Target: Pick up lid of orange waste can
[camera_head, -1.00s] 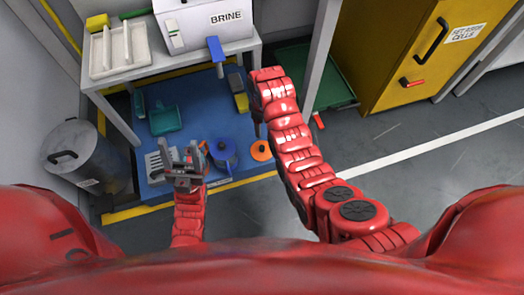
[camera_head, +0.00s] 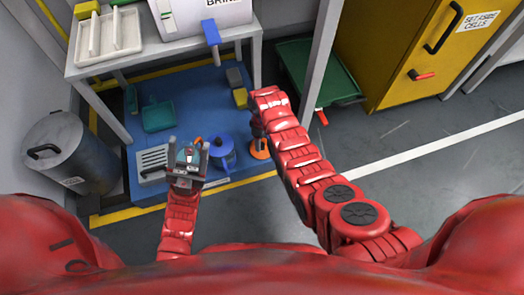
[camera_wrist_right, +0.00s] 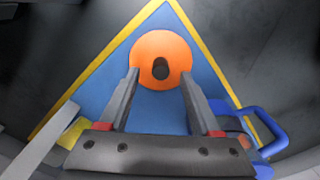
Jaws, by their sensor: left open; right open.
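The orange lid (camera_wrist_right: 158,52) is a round disc with a dark spot at its centre. In the right wrist view it lies just ahead of my right gripper (camera_wrist_right: 160,82), whose open fingers point at it with nothing between them. In the head view the orange lid (camera_head: 259,152) sits low on the blue mat, partly hidden by my right gripper above it; the can's body cannot be made out. My left gripper (camera_head: 187,152) is open, above the mat's front left part; I see no object held in it.
A blue can (camera_head: 222,152) with a handle stands left of the orange lid. A yellow block (camera_head: 240,97) lies behind. The blue mat (camera_head: 195,90) has a yellow border.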

